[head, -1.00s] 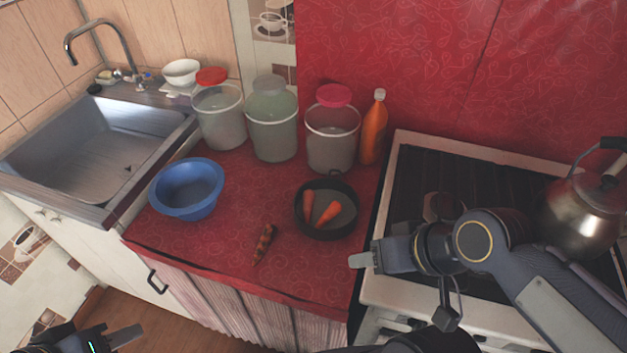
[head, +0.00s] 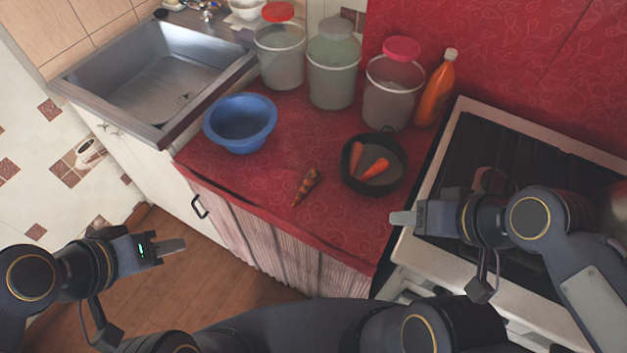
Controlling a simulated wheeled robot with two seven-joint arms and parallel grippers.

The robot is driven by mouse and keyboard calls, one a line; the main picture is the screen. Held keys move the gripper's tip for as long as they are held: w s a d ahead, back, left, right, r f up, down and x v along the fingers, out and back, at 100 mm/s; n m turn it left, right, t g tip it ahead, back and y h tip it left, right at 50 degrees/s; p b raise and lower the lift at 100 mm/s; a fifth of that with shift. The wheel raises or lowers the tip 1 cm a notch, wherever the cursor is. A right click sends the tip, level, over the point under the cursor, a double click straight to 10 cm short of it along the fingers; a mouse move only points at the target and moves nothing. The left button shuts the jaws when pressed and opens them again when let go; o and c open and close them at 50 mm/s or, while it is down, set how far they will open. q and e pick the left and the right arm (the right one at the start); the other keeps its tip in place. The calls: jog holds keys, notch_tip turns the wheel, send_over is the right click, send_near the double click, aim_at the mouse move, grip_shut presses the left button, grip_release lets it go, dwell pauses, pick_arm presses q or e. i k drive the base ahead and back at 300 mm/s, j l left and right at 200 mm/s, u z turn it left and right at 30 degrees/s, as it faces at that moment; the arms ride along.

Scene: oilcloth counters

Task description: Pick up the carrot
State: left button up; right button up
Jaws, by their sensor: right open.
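A dark-spotted orange carrot (head: 306,187) lies alone on the red counter. Two cleaner orange carrots, one on the left (head: 355,158) and one on the right (head: 375,168), lie in a round black pan (head: 346,178). My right gripper (head: 403,218) is open and empty, to the right of the spotted carrot and just below the pan in the picture, near the stove's edge. My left gripper (head: 175,247) is out over the floor, left of the counter front, with nothing seen in it. Its fingers overlap in this view, so its opening cannot be told.
A blue bowl (head: 240,124) stands left of the carrots. Several lidded containers, such as the one with a pink lid (head: 388,95), and an orange bottle (head: 436,90) line the back. A stove (head: 480,140) is at right, a sink (head: 150,75) at left. The counter around the spotted carrot is clear.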

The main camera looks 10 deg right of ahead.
aim_at(314, 175)
jog(key=i+j+z, duration=0.1)
jog(key=j, duration=0.5)
jog(key=i+j+z, duration=0.1)
jog(key=j, duration=0.5)
